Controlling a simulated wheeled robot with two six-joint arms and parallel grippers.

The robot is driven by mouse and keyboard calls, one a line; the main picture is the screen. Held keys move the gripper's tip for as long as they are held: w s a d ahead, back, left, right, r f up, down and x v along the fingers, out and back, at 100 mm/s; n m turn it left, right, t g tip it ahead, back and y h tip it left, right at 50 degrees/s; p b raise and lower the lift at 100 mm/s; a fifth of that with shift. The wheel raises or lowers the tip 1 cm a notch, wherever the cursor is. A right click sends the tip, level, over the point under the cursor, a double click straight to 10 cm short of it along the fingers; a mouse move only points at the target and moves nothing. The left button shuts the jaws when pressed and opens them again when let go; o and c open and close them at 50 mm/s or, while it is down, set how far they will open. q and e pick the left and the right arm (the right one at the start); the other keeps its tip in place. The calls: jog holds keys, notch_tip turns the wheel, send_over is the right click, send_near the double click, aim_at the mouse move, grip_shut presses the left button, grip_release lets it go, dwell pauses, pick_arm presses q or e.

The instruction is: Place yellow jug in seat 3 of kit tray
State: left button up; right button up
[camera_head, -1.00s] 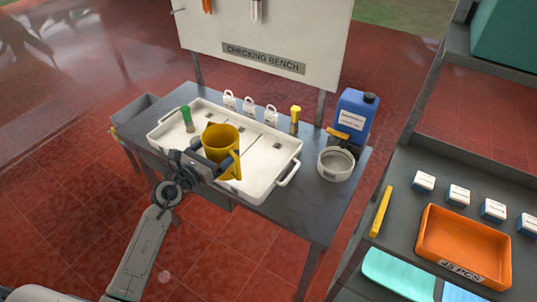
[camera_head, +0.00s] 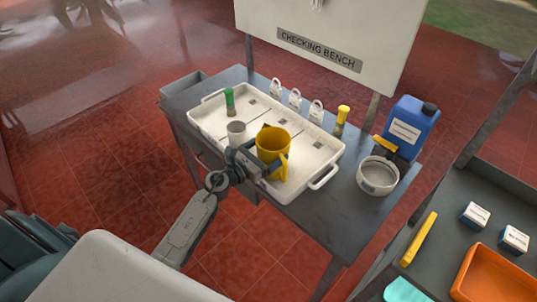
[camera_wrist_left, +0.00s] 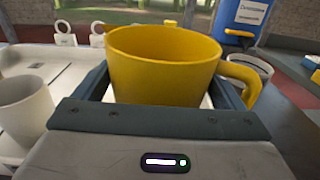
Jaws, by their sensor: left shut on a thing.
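The yellow jug (camera_head: 273,144) is upright over the right-hand part of the white kit tray (camera_head: 326,180), its handle to the right. My left gripper (camera_head: 264,165) is shut on the jug, with one finger on each side of its body. The jug (camera_wrist_left: 165,70) fills the middle of the left wrist view. Its base is hidden, so I cannot tell whether it touches the tray. A pale grey cup (camera_head: 236,132) and a green-topped item (camera_head: 229,100) stand in the tray, left of the jug. Seat numbers are not readable. My right gripper is not in view.
Several white tags (camera_head: 295,99) stand behind the tray. A yellow-topped item (camera_head: 342,117), a blue canister (camera_head: 408,128) and a round white bowl (camera_head: 378,177) are to its right. A grey bench (camera_head: 470,185) with an orange tray (camera_head: 490,270) is at lower right.

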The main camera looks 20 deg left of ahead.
pick_arm(q)
jog(key=shift+f, duration=0.3)
jog(key=shift+s+r, duration=0.1)
jog(key=shift+f, duration=0.2)
jog(key=o, duration=0.7)
jog(key=shift+o, duration=0.2)
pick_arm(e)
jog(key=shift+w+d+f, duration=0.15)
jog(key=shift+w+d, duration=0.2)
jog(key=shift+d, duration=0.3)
pick_arm(q)
jog(key=shift+r, duration=0.15)
